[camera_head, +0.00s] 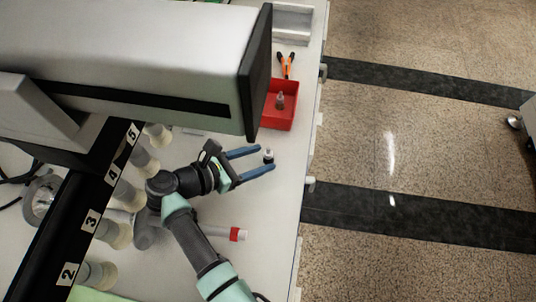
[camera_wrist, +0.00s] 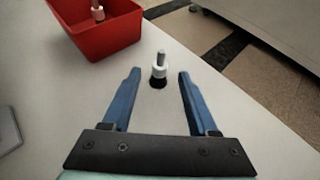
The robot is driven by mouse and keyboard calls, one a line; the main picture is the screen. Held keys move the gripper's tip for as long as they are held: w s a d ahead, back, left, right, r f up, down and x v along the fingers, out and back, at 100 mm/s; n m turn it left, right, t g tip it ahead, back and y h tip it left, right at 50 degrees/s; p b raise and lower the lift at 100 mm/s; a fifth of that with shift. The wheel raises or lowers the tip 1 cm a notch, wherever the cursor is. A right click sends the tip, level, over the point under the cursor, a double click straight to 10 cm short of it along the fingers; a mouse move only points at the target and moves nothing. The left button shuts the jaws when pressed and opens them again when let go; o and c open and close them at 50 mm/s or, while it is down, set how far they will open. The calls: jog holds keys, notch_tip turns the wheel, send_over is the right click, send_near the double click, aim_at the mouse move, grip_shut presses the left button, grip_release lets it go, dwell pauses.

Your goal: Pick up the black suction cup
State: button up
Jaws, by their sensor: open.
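The black suction cup (camera_wrist: 158,82) stands upright on the white table, with a light collar and a grey stem above its black base. In the head view the suction cup (camera_head: 268,156) is small and lies between the tips of my gripper's blue fingers. My gripper (camera_head: 259,160) is open and empty, low over the table. In the wrist view my gripper (camera_wrist: 157,75) has one finger on each side of the cup, with a gap on both sides. The cup is near the fingertip line.
A red bin (camera_head: 278,118) with a similar fitting (camera_head: 280,100) inside stands just beyond the cup. Orange-handled pliers (camera_head: 286,64) lie behind it. A large machine head (camera_head: 140,60) overhangs the left. A red-ended cylinder (camera_head: 236,234) lies nearer. The table's right edge is close.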

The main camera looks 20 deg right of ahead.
jog(key=shift+x, duration=0.95)
jog(key=shift+c, duration=0.2)
grip_shut()
notch_tip(320, 180, up, 10)
jog(key=p, duration=0.3)
